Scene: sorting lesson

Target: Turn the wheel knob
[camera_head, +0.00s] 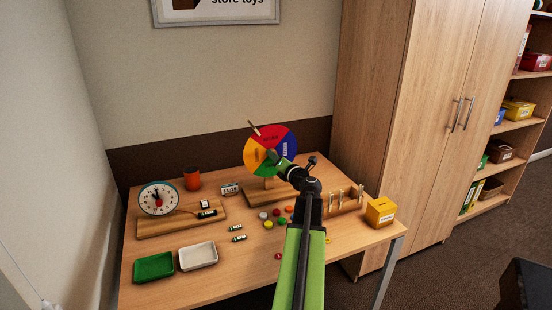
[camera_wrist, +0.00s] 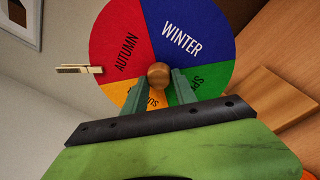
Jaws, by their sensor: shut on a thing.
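The season wheel (camera_head: 270,133) stands upright on a wooden base on the table, with red, blue, green and yellow sectors. In the wrist view the wheel (camera_wrist: 125,40) shows "AUTUMN" on red and "WINTER" on blue; the green and yellow labels are partly hidden by my fingers. The round wooden knob (camera_wrist: 158,75) is at the wheel's centre. My gripper (camera_wrist: 157,84) is shut on the knob, with one green finger on each side of it. In the head view my gripper (camera_head: 279,162) reaches the wheel's front and hides the knob. A light pointer (camera_wrist: 80,69) lies at the wheel's left edge.
Small coloured discs lie left of my arm. A yellow box (camera_head: 380,211) stands at the right edge.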

